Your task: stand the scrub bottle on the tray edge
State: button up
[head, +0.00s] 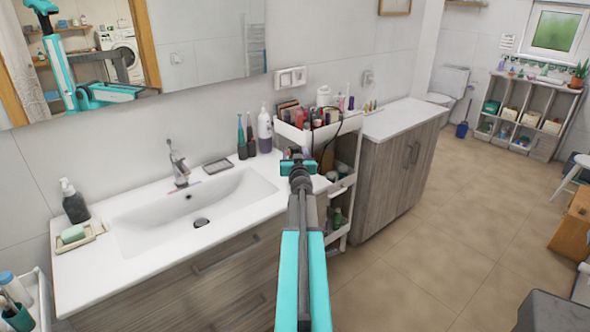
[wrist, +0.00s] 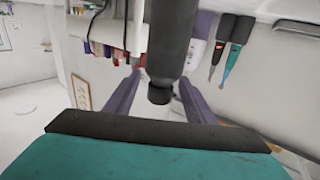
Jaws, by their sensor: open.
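A dark bottle (wrist: 170,45) shows in the wrist view with its cap toward my gripper, its far end cut off by the top edge. It may be the scrub bottle; no label is readable. My gripper (wrist: 163,82) is open, its two purple fingers on either side of the cap. I cannot tell whether they touch it. In the head view my gripper (head: 297,155) is at the counter's right end, in front of the cart, and I cannot make out the bottle there. The white top tray (head: 291,133) of the cart holds several cosmetics; which tray is meant is unclear.
The sink (head: 190,210) and a flat dark object (head: 217,166) lie further left. A cabinet (head: 395,155) stands right of the cart; floor there is clear.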

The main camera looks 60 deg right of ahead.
dwell(0.5)
grip_shut()
jog(key=shift+w+r, duration=0.1)
jog(key=shift+r, duration=0.1)
